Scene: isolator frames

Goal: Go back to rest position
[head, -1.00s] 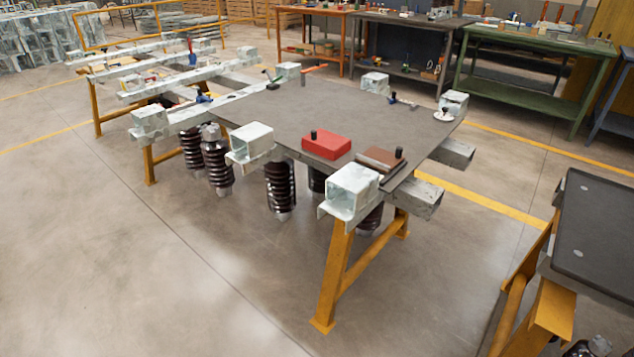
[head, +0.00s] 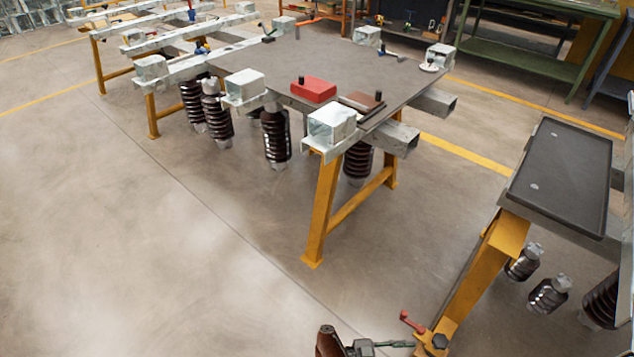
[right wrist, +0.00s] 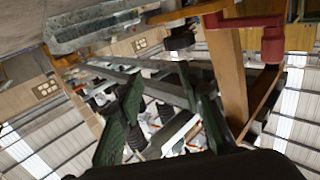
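My right gripper (right wrist: 158,105) shows in the right wrist view with its two dark green fingers apart. No object is seen held between the fingers. A red handle (right wrist: 245,22) and an orange-yellow beam (right wrist: 230,80) are close by at the upper right of that view. In the head view, a grey-green part at the bottom edge, left of the red crank handle (head: 412,322), may be my right gripper, but it is cut off and I cannot be sure. My left gripper is in neither view.
A dark-topped table (head: 350,70) on yellow legs carries a red box (head: 313,90) and a brown block (head: 360,101). A smaller table with a dark tray (head: 560,175) stands at the right. Dark ribbed insulators (head: 275,135) hang below. Open floor (head: 150,240) lies at left.

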